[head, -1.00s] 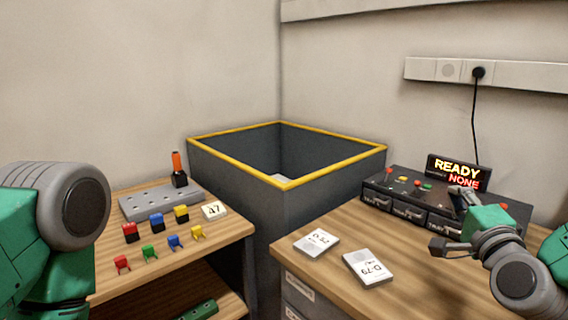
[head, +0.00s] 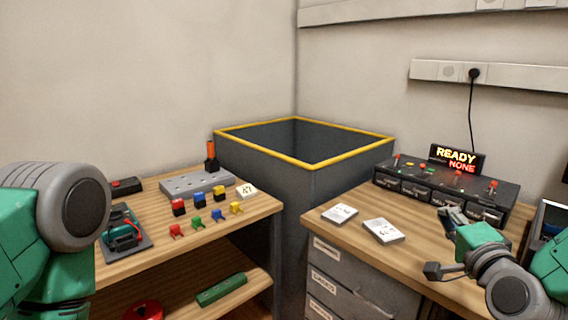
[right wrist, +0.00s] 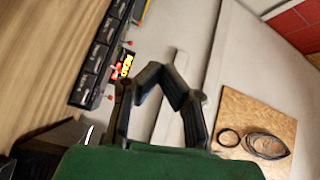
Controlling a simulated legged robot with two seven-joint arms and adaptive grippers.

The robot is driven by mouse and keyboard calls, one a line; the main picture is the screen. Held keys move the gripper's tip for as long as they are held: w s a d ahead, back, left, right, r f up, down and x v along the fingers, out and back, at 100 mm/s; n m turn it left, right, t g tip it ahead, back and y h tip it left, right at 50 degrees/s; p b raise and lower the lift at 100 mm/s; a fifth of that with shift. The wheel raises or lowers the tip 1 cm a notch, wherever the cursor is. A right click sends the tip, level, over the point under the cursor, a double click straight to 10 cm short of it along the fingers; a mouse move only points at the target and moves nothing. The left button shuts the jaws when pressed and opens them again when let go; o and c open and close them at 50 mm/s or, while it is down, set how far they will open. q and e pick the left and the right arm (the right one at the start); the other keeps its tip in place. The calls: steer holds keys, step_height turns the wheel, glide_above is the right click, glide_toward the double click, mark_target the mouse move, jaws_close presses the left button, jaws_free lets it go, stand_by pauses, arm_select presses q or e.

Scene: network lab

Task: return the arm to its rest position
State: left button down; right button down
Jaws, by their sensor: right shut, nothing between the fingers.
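My right gripper (head: 449,214) hangs over the right desk, in front of the black console. It is shut and empty, and it touches nothing that I can make out. In the right wrist view its two dark fingers (right wrist: 164,74) meet at the tips with nothing between them. My right arm comes in from the lower right with its elbow bent. My left arm shows as a large green and grey joint at the left edge. My left gripper is out of view.
The console (head: 440,195) has a display (head: 456,158) reading READY NONE. Two white cards (head: 383,231) lie on the right desk (head: 345,250). A yellow-rimmed bin (head: 265,165) stands between the desks. The left bench (head: 150,262) holds a grey block (head: 190,188), coloured pieces and a device (head: 124,232).

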steer(key=s+a+f+n+g, duration=0.1)
steer(key=f, duration=0.3)
steer(key=s+a+f+n+g+y, duration=0.1)
steer(key=s+f+n+g, duration=0.1)
steer(key=f, duration=0.2)
steer(key=s+a+f+n+g, duration=0.1)
steer(key=f+n, duration=0.1)
steer(key=f, duration=0.3)
steer(key=shift+s+f+g+y, duration=0.1)
steer(key=shift+s+g+y, duration=0.2)
steer(key=shift+s, duration=0.1)
steer(key=s+a+f+n+g+p, duration=0.15)
steer(key=s+f+n+g, duration=0.6)
steer(key=s+f, duration=0.95)
steer(key=s+f+n+g, duration=0.2)
steer(key=s, duration=0.4)
steer(key=s+d+f+n+g+h, duration=0.1)
steer(key=s+f+g, duration=0.2)
steer(key=s, duration=0.4)
steer(key=shift+d+n, duration=0.25)
steer(key=shift+n, duration=0.1)
steer(key=shift+g, duration=0.25)
